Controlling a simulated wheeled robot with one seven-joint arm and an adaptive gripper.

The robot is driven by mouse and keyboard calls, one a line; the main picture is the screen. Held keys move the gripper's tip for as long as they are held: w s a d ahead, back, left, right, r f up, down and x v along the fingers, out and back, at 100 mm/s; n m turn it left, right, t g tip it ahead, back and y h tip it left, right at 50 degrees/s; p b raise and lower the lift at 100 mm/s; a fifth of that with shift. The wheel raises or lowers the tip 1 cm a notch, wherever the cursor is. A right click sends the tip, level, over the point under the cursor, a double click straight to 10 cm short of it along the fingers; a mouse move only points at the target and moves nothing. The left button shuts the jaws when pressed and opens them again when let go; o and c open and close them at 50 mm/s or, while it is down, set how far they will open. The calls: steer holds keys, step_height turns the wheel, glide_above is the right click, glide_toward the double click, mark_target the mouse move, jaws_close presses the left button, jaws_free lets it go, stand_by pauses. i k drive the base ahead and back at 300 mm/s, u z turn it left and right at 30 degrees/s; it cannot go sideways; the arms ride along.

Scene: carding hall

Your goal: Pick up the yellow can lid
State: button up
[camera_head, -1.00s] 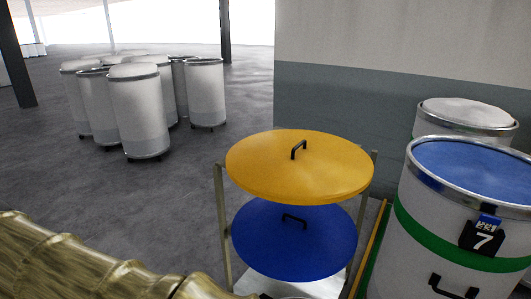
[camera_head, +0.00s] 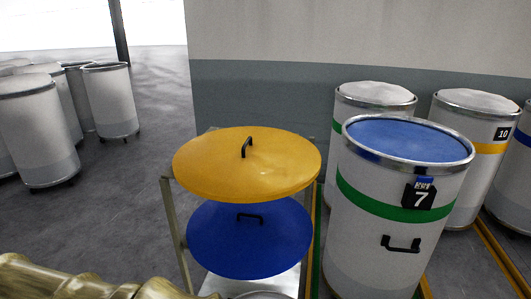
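The yellow can lid (camera_head: 215,170) is a round disc with a black handle on top. It lies flat on the upper level of a metal rack (camera_head: 176,225), left of centre in the head view. A blue lid (camera_head: 225,245) with a black handle sits on the level below it. My gripper cannot be made out in the head view. A brass-coloured ridged shape shows at the bottom left, short of the lids. Nothing is seen touching the yellow lid.
A white can (camera_head: 385,245) with a green band, blue top and number 7 tag stands right of the rack. Cans with white tops (camera_head: 375,94) (camera_head: 478,101) stand behind it. A wall (camera_head: 300,85) rises behind the rack. Several white cans (camera_head: 110,100) stand at the left on open grey floor.

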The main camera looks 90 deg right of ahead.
mark_target(247, 164)
steer(key=z, duration=1.7)
